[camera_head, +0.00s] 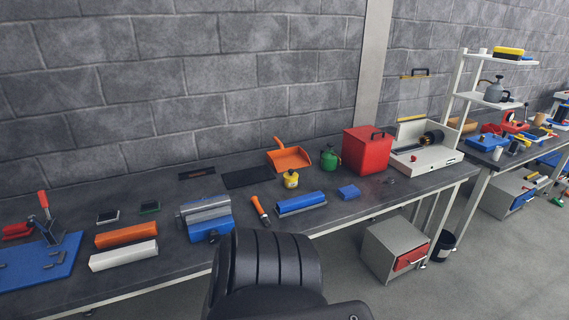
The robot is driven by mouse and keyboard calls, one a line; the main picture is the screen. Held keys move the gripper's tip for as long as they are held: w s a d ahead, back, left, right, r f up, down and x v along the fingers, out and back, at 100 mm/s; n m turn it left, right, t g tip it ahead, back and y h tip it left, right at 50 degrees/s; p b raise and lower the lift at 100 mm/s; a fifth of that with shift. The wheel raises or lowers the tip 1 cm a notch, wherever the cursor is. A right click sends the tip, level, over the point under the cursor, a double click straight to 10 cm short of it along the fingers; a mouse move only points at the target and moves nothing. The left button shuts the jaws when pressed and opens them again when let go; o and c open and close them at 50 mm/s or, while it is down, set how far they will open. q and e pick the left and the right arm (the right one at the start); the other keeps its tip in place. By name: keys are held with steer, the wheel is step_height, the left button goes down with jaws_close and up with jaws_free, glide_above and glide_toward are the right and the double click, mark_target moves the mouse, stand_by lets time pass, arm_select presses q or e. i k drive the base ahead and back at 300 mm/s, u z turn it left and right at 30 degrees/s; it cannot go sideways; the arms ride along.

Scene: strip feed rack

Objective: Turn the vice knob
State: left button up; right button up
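A blue and grey block-shaped thing that looks like the vice (208,227) stands near the front edge of the workbench, left of the picture's middle. Its grey upper parts lie side by side along its top. I cannot make out a separate knob on it; its front lower side is partly close to my dark arm part. A large black ribbed part of my own arm rises at the bottom middle, just in front of the bench edge. Neither gripper shows in this view.
The workbench (345,210) holds an orange-handled tool (258,207), a blue bar (301,204), an orange block (126,235), a white block (123,256), a blue plate with a red lever (43,200), an orange dustpan (289,158) and a red box (367,150). A grey cabinet (390,252) stands below right.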

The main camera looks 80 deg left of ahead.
mark_target(215, 236)
steer(key=i, duration=1.3)
steer(key=u, duration=2.85)
